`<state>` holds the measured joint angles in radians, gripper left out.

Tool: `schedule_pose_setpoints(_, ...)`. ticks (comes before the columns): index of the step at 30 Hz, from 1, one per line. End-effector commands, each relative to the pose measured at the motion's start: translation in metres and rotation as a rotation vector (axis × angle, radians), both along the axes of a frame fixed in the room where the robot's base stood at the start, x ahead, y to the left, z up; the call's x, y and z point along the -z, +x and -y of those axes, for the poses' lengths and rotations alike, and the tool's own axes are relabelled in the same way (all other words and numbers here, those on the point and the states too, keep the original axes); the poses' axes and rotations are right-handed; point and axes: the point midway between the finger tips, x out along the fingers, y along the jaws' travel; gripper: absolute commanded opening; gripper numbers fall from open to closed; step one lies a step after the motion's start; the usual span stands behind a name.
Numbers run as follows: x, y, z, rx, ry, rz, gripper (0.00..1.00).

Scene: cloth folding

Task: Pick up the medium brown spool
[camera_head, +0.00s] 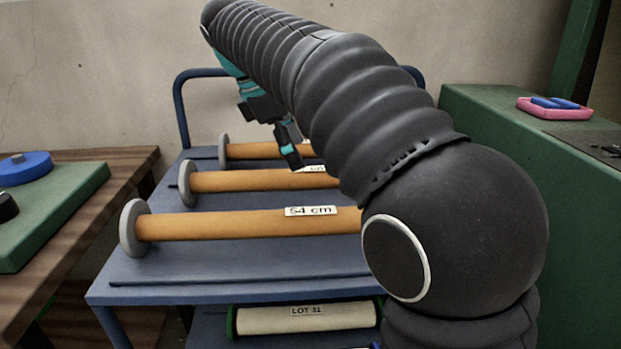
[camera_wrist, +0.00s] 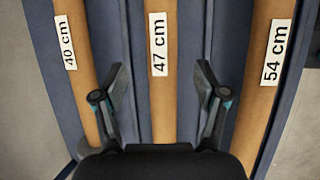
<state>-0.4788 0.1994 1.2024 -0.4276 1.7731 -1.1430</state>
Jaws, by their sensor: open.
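Three brown spools with grey end discs lie side by side on the blue cart. The middle one, labelled 47 cm, is the medium brown spool (camera_head: 240,181); its right part is hidden behind my arm. In the wrist view the medium spool (camera_wrist: 162,100) runs between the two fingers of my gripper (camera_wrist: 160,78). The fingers are open, one on each side, with nothing held. In the head view my gripper (camera_head: 288,148) is over the back part of the cart, partly hidden by my arm; I cannot tell its exact height above the spool.
The 54 cm spool (camera_head: 230,224) lies nearer, and the 40 cm spool (camera_head: 262,151) behind. The blue cart (camera_head: 200,270) has a back rail and a lower shelf with a white roll (camera_head: 280,318). A wooden table (camera_head: 125,165) stands left, a green cabinet (camera_head: 490,110) right.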

Motion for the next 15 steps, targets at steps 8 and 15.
schedule_pose_setpoints(8,0.025,0.003,0.01,0.0,0.0,0.0,0.72)
schedule_pose_setpoints(15,0.049,0.005,0.022,0.0,0.0,-0.001,0.72)
